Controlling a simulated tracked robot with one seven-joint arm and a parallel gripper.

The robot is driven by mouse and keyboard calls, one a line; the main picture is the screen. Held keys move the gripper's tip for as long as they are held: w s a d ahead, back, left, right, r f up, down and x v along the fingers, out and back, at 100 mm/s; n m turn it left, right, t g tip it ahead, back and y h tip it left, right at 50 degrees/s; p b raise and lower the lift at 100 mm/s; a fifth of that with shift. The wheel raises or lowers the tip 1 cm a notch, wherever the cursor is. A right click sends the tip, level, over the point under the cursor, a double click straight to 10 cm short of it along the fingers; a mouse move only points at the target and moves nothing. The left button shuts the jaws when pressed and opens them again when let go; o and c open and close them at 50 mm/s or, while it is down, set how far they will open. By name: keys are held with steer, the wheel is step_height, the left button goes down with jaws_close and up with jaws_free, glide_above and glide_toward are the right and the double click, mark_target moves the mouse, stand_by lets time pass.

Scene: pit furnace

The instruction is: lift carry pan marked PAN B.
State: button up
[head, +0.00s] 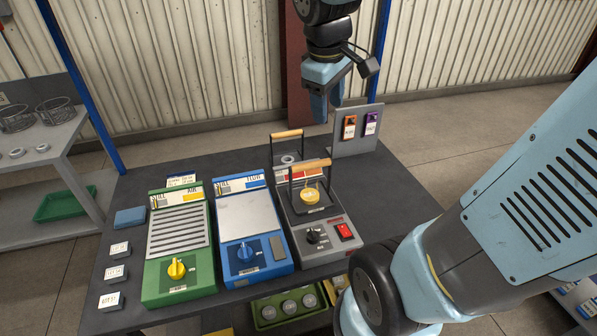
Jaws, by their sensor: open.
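Two carry pans with tall dark bail handles and wooden grips are at the grey unit (330,222) on the table's right half. The front carry pan (311,211) has a yellowish round content and sits on the unit. The rear carry pan (287,135) shows mainly its handle, with a grey ring-shaped part below; its lower part is partly hidden. I cannot read PAN B on either pan. My gripper (327,106) is open and empty, pointing down, above and behind the pans, apart from both handles.
A grey upright panel (359,142) with orange and purple tags stands close to my gripper. A blue unit (250,222) and a green unit (181,238) stand left. Several small labelled blocks lie at the table's left edge. A shelf (40,150) with wire baskets is farther left.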

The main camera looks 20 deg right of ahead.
steer(key=w+a+f+n+g+h, duration=0.1)
steer(key=w+f+n+g, duration=0.1)
steer(key=w+f+n, duration=0.35)
steer(key=n+g+h, duration=0.2)
steer(key=n, duration=0.4)
glide_toward(312, 168)
steer(key=x, duration=0.4)
steer(key=w+x, duration=0.1)
steer(key=x, duration=0.1)
steer(key=shift+s+d+f, duration=0.1)
steer(key=shift+d+f, duration=0.1)
steer(key=shift+d, duration=0.05)
steer(key=shift+x, duration=2.6)
steer(key=shift+a+f, duration=0.15)
steer(key=shift+f, duration=0.15)
jaws_close()
